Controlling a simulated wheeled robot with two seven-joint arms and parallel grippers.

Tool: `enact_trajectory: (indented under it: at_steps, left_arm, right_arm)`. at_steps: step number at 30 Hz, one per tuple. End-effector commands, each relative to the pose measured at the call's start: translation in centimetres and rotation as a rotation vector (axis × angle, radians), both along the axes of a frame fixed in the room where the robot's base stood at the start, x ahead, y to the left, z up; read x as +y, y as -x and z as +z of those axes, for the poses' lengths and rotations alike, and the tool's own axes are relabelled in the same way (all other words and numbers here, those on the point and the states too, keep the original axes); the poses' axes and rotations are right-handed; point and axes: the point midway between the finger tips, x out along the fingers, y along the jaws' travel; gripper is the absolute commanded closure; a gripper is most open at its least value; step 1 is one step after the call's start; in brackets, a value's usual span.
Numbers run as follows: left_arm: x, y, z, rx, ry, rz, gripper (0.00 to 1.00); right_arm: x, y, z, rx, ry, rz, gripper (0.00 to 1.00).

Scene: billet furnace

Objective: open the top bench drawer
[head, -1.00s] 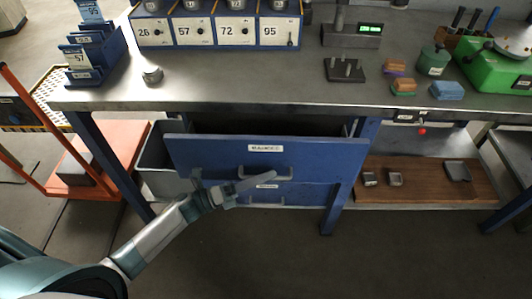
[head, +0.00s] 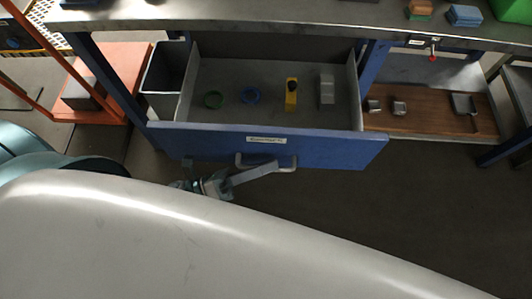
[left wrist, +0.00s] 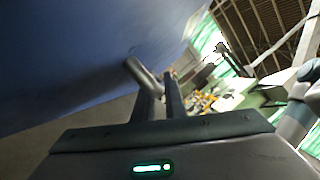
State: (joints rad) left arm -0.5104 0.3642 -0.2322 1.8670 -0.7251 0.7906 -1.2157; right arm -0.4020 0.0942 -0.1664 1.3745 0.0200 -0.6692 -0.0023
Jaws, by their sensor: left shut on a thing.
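The top bench drawer (head: 330,145) is pulled well out from under the bench, its blue front carrying a white label and a bar handle (head: 288,165). My left gripper (head: 262,171) is shut on the handle at the drawer front. In the left wrist view the handle (left wrist: 140,75) runs between the fingers, against the blue front. My right gripper is not in view.
The bench top (head: 250,12) is above the drawer. A grey bin (head: 163,80) stands left of the drawer, near an orange cart (head: 110,120). A wooden lower shelf (head: 430,115) with small metal parts lies to the right. The floor at right front is clear.

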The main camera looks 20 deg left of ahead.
Motion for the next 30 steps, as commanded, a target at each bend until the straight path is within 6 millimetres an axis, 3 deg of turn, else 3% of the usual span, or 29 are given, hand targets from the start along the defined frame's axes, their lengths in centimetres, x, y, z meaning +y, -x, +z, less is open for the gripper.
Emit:
enact_trajectory:
  at_steps: [10,11,12,30]
  left_arm:
    - [0.03,0.09,-0.08,0.001,-0.001,0.001,1.0]
    - [0.04,0.08,-0.08,0.001,-0.001,0.001,0.84]
    - [0.04,0.08,-0.08,0.001,-0.001,0.001,0.81]
    - [0.09,0.16,-0.07,0.0,0.0,0.0,0.81]
  right_arm:
    - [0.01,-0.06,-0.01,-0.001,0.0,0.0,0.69]
    - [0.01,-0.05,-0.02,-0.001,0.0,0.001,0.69]
    - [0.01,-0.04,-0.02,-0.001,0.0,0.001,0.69]
    - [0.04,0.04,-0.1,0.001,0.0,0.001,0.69]
